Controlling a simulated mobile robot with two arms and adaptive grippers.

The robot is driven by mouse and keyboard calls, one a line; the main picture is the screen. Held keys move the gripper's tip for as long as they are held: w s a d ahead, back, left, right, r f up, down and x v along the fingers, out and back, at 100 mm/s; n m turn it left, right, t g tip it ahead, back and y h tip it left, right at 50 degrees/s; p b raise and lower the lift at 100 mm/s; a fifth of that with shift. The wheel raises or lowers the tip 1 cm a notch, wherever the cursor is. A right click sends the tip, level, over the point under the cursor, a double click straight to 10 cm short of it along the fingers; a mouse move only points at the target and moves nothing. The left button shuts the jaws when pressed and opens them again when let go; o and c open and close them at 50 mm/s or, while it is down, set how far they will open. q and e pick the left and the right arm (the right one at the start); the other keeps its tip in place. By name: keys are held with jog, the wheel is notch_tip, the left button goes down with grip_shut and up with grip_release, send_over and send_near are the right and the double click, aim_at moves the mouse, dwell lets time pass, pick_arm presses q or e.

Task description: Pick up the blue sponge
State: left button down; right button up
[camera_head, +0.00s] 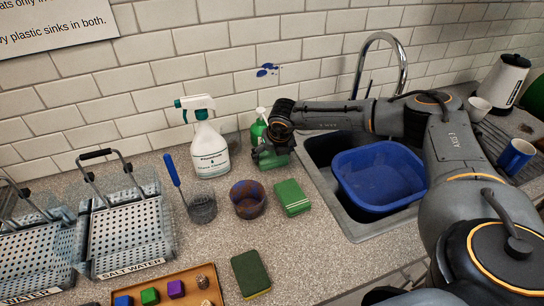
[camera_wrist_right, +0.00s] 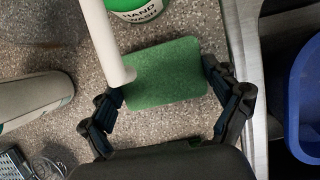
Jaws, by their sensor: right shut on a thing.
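I see no blue sponge in either view. My right gripper (camera_head: 268,150) is behind the counter's middle, left of the sink, beside the hand wash bottle (camera_head: 259,126). In the right wrist view its fingers (camera_wrist_right: 165,82) are on both sides of a green sponge (camera_wrist_right: 172,64), and it is shut on that sponge. A dark green sponge with a yellow underside (camera_head: 250,272) lies at the front of the counter. A green block with pale stripes (camera_head: 292,197) lies behind it, right of a brown cup (camera_head: 248,199). My left gripper is out of view.
A blue basin (camera_head: 381,174) sits in the sink under a tap (camera_head: 402,66).

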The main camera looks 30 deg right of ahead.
jog(key=shift+r, duration=0.25)
notch_tip(320, 180, up, 2)
jog(key=shift+w+b, duration=0.1)
jog(key=shift+b, duration=0.25)
jog(key=s+a+r+b, duration=0.3)
jog(key=s+r+b, duration=0.2)
jog(key=s+r, duration=0.5)
jog(key=s, duration=0.3)
jog(key=shift+s+a+r+b, duration=0.15)
jog(key=shift+s+r+b, duration=0.15)
jog(key=shift+s, duration=0.1)
jog(key=shift+c, duration=0.5)
jog(key=shift+c, duration=1.1)
